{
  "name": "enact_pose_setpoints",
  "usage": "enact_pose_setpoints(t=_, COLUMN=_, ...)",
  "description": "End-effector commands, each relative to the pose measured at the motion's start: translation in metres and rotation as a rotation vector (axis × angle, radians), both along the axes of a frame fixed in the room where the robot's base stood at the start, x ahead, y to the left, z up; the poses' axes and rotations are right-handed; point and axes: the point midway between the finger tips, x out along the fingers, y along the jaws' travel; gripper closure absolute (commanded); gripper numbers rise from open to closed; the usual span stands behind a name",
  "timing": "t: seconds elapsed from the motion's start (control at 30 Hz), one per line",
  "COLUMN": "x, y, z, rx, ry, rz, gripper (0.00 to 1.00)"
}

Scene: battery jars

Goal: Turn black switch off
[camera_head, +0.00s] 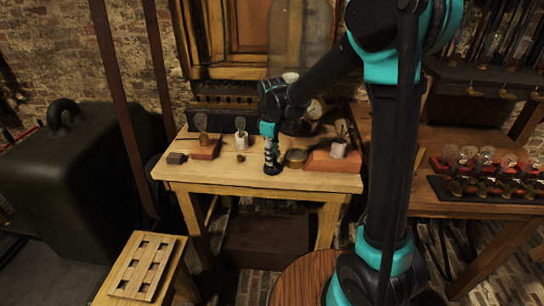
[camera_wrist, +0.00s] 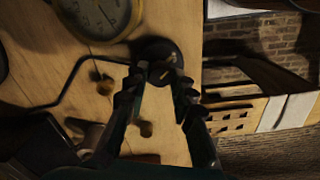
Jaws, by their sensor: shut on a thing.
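The black switch (camera_wrist: 157,47) is a round dark base with small brass parts, lying on the wooden table near its edge in the wrist view. My gripper (camera_wrist: 155,72) reaches down to it, with the ribbed fingertips close together over its middle. It is shut on a part of the switch, though the dark fingers hide most of that part. In the head view my gripper (camera_head: 271,160) points straight down at the front middle of the light wooden table (camera_head: 215,174). The switch is mostly hidden under the fingertips there.
A round dial gauge (camera_wrist: 98,14) lies close beside the switch. Bulbs on red-brown blocks stand at left (camera_head: 205,145) and right (camera_head: 333,158) of my gripper. A bent black wire (camera_wrist: 62,88) and brass knobs (camera_wrist: 104,86) are nearby. A slotted wooden rack (camera_head: 146,266) stands at front left.

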Motion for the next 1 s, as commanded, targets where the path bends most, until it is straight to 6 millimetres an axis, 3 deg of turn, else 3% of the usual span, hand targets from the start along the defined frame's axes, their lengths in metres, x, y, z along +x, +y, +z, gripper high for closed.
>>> enact_pose_setpoints(t=0.3, x=0.0003, y=0.0002, z=0.0003, rx=0.001, ry=-0.001, rz=0.114, gripper=1.0)
enact_pose_setpoints(t=0.83, x=0.0003, y=0.0002, z=0.0003, rx=0.0, ry=-0.001, rz=0.134, gripper=1.0)
enact_pose_setpoints(t=0.87, x=0.0003, y=0.0002, z=0.0003, rx=0.0, ry=-0.001, rz=0.134, gripper=0.73)
enact_pose_setpoints(t=1.0, x=0.0002, y=0.0001, z=0.0002, rx=0.0, ry=-0.001, rz=0.134, gripper=0.56)
